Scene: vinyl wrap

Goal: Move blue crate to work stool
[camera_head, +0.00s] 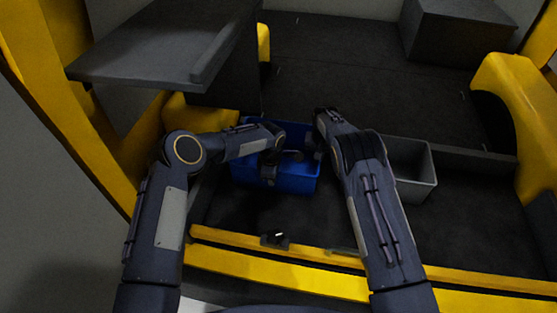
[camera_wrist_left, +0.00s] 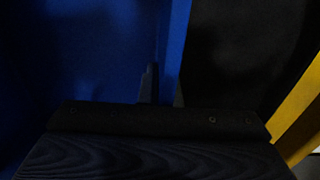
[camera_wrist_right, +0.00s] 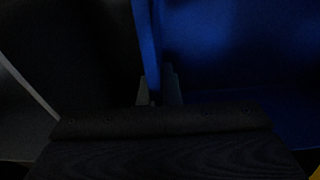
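The blue crate (camera_head: 296,182) is in the middle of the head view, in the dark-floored vehicle bay. My right gripper (camera_head: 318,153) is at the crate's right side, partly hidden by my forearm. In the right wrist view its fingers (camera_wrist_right: 157,90) are close on both sides of the blue wall (camera_wrist_right: 148,45). Whether the crate is raised off the floor I cannot tell. No work stool is clearly visible.
A grey crate (camera_head: 415,190) stands just right of the blue one, partly behind my right arm. A dark shelf (camera_head: 165,45) overhangs at upper left. A yellow sill (camera_head: 300,275) runs along the front. A dark box (camera_head: 455,30) sits at the back right.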

